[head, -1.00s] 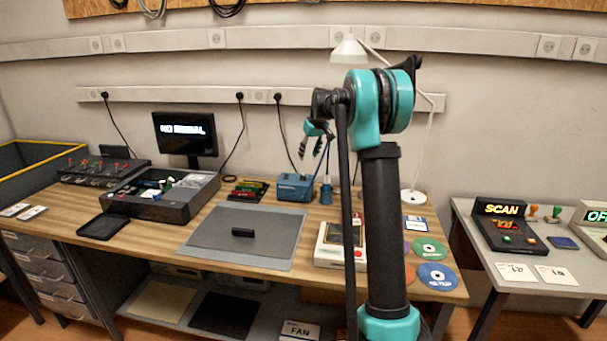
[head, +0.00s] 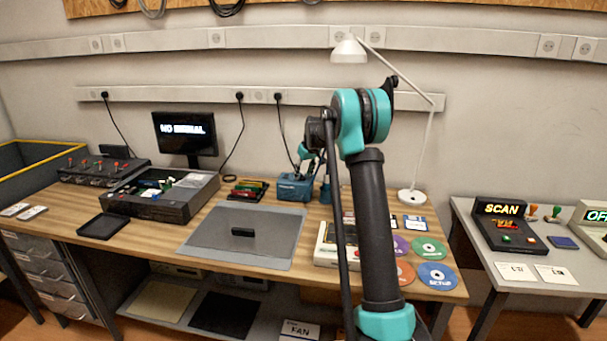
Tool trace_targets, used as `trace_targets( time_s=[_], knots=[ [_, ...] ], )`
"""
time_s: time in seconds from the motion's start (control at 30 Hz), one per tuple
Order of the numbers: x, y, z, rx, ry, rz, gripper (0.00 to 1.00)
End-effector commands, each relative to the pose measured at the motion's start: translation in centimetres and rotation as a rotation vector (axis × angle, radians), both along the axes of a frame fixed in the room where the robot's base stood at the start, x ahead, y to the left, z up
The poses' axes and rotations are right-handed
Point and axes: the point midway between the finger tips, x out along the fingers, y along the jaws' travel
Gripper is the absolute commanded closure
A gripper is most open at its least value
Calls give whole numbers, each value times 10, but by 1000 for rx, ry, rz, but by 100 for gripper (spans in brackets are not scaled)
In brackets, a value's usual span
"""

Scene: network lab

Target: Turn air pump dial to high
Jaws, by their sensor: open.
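A small blue box (head: 293,188) stands at the back of the wooden workbench, right of the memory cards. It may be the air pump, but its label is too small to read and I cannot make out a dial on it. My gripper (head: 305,160) is open, with dark fingers, and hangs just above the blue box near its top right. Whether it touches the box cannot be told. My arm hides part of the bench to the right of the box.
A monitor (head: 185,134) and an open grey case (head: 160,196) stand left. Coloured discs (head: 437,275) and a white lamp (head: 412,196) are right. A blue holder (head: 325,192) stands beside the box.

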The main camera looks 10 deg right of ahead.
Motion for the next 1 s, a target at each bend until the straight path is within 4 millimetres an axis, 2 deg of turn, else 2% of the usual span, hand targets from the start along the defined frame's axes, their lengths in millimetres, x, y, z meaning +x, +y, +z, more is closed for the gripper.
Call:
trace_targets(
  time_s=[0.07,0.4,0.77,1.0],
  knots=[
    [0,0,0,0,0,0,57],
    [0,0,0,0,0,0,100],
    [0,1,1,0,0,-41,100],
    [0,2,1,0,-1,-182,100]
  ],
)
